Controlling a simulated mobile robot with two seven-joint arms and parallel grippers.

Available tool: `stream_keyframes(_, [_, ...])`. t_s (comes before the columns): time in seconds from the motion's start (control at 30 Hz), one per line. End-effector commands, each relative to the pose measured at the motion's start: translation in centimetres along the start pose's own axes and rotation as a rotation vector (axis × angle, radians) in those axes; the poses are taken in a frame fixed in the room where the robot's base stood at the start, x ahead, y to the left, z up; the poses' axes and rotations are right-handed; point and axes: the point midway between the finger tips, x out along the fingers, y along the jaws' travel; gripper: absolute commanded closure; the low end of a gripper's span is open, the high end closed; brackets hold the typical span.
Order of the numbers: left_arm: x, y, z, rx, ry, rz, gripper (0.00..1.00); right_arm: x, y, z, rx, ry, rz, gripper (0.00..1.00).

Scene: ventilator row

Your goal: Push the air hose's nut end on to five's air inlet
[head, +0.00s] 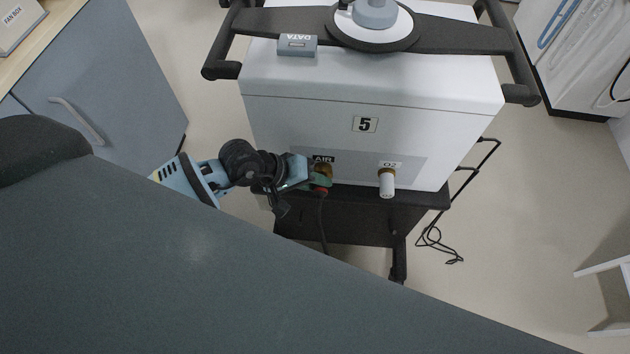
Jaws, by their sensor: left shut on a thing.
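Ventilator five (300,110) is the white unit with the "5" label on its face. Its air inlet (322,167) is a brass-coloured fitting under the AIR label, partly hidden by my gripper. My left gripper (312,181) comes in from the left and is shut on the air hose's nut end, right at the inlet. A little green and red of the nut end (321,188) shows beside the fingers. The dark hose (323,222) hangs down from there. I cannot tell whether the nut end is on the inlet or just in front of it. My right gripper is not in view.
The O2 inlet (387,182), with a white end, sticks out to the right of the air inlet. A black cable (437,240) hangs at the cart's right side. A grey-blue cabinet (110,100) stands at left with a fan box (15,22) on top.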

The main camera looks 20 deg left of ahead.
Motion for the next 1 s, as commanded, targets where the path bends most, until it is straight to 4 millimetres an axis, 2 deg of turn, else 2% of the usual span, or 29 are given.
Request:
stream_keyframes(0.47, [-0.15,0.17,-0.49,0.003,0.012,0.004,1.00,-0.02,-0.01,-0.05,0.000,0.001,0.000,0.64])
stream_keyframes(0.5, [-0.16,0.18,-0.50,0.003,0.012,0.004,0.70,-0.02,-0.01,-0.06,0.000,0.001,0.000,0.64])
stream_keyframes(0.67, [-0.11,0.13,-0.36,0.002,0.009,0.003,0.49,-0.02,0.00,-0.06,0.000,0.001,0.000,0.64])
stream_keyframes(1.0, [-0.05,0.03,-0.17,0.001,0.005,0.001,0.47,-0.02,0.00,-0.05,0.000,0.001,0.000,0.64])
